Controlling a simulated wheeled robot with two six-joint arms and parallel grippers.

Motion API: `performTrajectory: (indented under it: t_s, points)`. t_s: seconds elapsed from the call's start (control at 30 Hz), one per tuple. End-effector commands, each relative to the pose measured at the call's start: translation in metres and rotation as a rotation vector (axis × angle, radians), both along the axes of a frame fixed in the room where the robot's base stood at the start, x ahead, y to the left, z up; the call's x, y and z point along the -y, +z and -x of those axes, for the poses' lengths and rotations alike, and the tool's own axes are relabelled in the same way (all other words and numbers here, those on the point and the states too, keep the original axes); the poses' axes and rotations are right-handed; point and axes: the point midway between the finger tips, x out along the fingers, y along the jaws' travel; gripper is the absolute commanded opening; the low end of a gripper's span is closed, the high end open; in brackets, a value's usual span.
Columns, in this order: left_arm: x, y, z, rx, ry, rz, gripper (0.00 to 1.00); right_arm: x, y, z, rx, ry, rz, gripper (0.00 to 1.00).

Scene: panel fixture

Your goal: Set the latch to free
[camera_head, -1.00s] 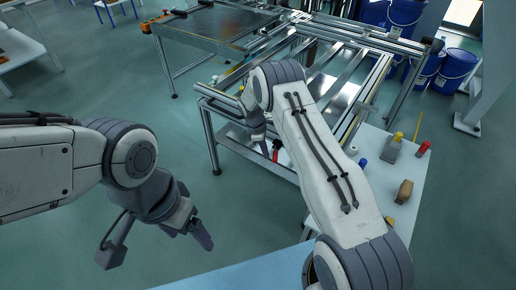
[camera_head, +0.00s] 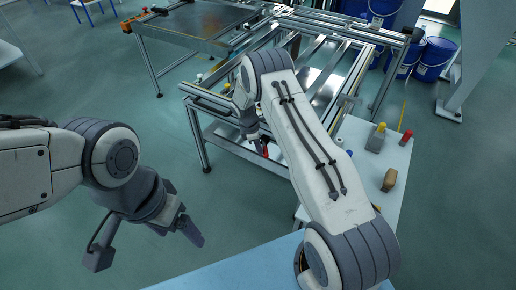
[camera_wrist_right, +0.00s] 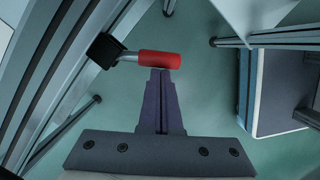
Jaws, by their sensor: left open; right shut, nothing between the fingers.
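The latch has a red handle (camera_wrist_right: 160,59) on a metal rod from a black mount (camera_wrist_right: 106,50) on the fixture frame, in the right wrist view. The handle points sideways to the right there. In the head view the red handle (camera_head: 265,152) is a small patch at the fixture's front edge, partly hidden by my right arm. My right gripper (camera_wrist_right: 160,72) is shut and empty, its tips right at the handle's underside in the picture; I cannot tell if they touch. My left gripper (camera_head: 188,222) is open and empty over the floor, away from the fixture.
The metal frame fixture (camera_head: 325,62) stands beyond my right arm. A white side table (camera_head: 385,160) at right holds a yellow-topped grey item (camera_head: 376,138) and a brown block (camera_head: 389,180). Blue buckets (camera_head: 435,58) stand behind.

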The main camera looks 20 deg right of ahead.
Motion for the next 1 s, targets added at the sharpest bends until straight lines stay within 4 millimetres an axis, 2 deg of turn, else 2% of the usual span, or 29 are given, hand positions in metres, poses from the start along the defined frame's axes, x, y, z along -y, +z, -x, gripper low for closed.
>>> performTrajectory:
  t_s: [0.03,0.27,0.63,0.8,1.0]
  points:
    - [0.000,0.000,0.000,0.000,0.000,0.000,0.80,0.006,0.000,0.002,-0.007,-0.003,0.008,0.00]
    - [0.000,-0.005,0.000,0.000,0.000,0.000,0.80,0.003,-0.001,-0.004,-0.007,-0.004,0.009,0.00]
    - [0.000,-0.009,0.000,0.000,0.000,0.000,0.80,-0.013,0.000,-0.013,-0.003,-0.001,0.006,0.00]
    - [0.000,-0.013,0.000,0.000,0.000,0.000,0.80,-0.030,0.000,-0.017,-0.003,-0.017,0.007,0.00]
    - [0.000,-0.008,0.000,0.000,0.000,0.000,0.80,-0.038,0.049,-0.020,0.000,-0.022,0.007,0.00]
